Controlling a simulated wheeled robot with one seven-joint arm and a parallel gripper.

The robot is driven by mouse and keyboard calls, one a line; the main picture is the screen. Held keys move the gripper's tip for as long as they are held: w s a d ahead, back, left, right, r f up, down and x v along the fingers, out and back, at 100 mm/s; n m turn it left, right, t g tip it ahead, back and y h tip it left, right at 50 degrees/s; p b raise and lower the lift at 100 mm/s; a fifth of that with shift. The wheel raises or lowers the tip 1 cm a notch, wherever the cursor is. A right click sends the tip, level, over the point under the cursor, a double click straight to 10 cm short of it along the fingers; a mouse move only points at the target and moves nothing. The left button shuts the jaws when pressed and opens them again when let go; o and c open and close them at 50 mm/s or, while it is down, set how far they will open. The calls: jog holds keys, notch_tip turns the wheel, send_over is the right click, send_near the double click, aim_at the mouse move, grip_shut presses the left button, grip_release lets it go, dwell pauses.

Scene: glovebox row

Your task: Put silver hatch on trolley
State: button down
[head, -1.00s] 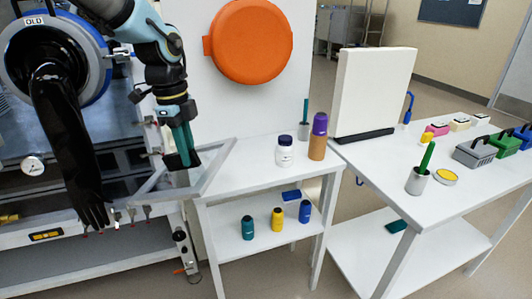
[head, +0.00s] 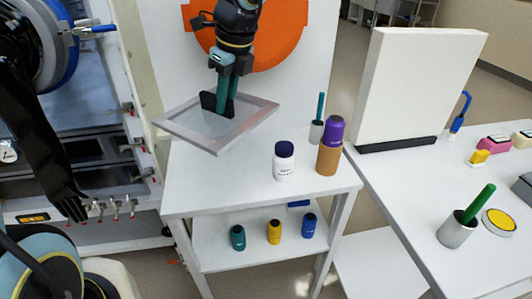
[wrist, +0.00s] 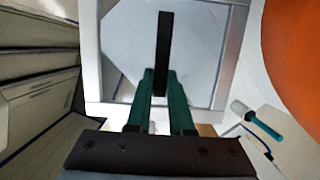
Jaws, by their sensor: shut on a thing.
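The silver hatch (head: 185,125) is a square framed panel with a clear middle and a black bar handle. My gripper (head: 223,105) is shut on that handle and holds the hatch tilted above the left part of the white trolley (head: 190,188). In the wrist view the teal fingers of my gripper (wrist: 160,85) close on the black handle, and the frame of the hatch (wrist: 92,60) shows behind it. Whether the hatch touches the trolley top is not clear, but it appears raised.
A white jar (head: 284,162), a brown bottle with purple cap (head: 329,148) and a cup with a teal stick (head: 317,130) stand on the trolley's right side. Small bottles (head: 274,232) are on its lower shelf. The top's front left is clear. A white panel (head: 415,85) stands right.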

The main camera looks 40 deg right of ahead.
aim_at(242, 120)
jog(key=shift+d+f, duration=0.15)
jog(key=shift+f, duration=0.05)
notch_tip(242, 120, down, 18)
jog(key=shift+w+r, duration=0.1)
jog(key=shift+r, duration=0.15)
jog(key=c, duration=0.8)
grip_release()
jog(key=v, duration=1.2)
jog(key=w+a+n, duration=0.3)
jog(key=a+n, duration=1.2)
jog(key=a, duration=0.1)
jog(key=w+a+n+g+h, duration=0.1)
jog(key=w+a+n, duration=0.3)
jog(key=a+n, duration=1.2)
jog(key=shift+a, duration=0.7)
